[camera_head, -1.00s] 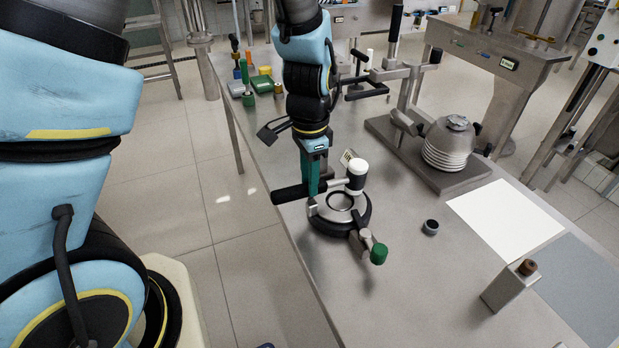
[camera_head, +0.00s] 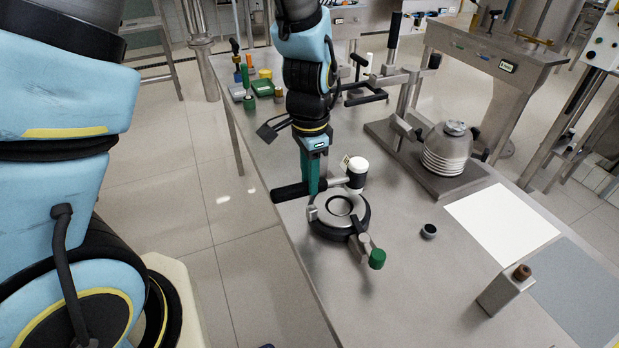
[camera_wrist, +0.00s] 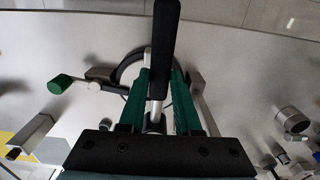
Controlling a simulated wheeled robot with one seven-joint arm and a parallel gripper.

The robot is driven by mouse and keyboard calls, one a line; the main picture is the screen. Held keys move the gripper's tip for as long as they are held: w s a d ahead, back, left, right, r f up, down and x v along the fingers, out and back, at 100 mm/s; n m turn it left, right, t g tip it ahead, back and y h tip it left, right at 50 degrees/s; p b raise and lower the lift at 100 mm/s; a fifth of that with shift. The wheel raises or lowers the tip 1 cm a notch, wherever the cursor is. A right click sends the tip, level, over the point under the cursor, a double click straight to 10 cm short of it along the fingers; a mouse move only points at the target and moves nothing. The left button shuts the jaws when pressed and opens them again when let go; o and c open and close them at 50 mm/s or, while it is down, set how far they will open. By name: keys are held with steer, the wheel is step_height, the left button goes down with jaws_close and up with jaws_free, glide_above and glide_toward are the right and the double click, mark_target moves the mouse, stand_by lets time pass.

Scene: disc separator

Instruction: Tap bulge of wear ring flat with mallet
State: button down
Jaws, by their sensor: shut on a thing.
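The mallet has a black handle (camera_head: 290,192) and a white-and-black head (camera_head: 357,176). My gripper (camera_head: 312,188), with green fingers, is shut on the mallet between handle end and head. The handle also shows in the wrist view (camera_wrist: 166,40). The metal wear ring (camera_head: 322,213) lies in a round dark holder (camera_head: 330,233) at the table's near left edge. The mallet head is over the ring's far right side in the head view; I cannot tell whether it touches. The bulge is not clear to me. A clamp with a green knob (camera_head: 377,259) sits at the holder's front.
A small dark cup (camera_head: 429,231) and a white sheet (camera_head: 500,222) lie to the right. A metal block with a brown knob (camera_head: 506,289) stands at front right. A stand with a stacked disc cone (camera_head: 447,150) is at back right.

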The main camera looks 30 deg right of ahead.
step_height(320, 180, up, 2)
steer(key=shift+r, duration=0.25)
steer(key=shift+f, duration=0.1)
steer(key=shift+f+b, duration=0.1)
steer(key=shift+b, duration=0.25)
steer(key=shift+a+h+b, duration=0.15)
steer(key=shift+h+b, duration=0.25)
steer(key=shift+b, duration=0.15)
step_height(320, 180, down, 6)
steer(key=b, duration=0.4)
steer(key=shift+r, duration=0.25)
step_height(320, 180, up, 5)
steer(key=p, duration=0.3)
steer(key=shift+f+p, duration=0.1)
steer(key=shift+p, duration=0.25)
steer(key=shift+f, duration=0.15)
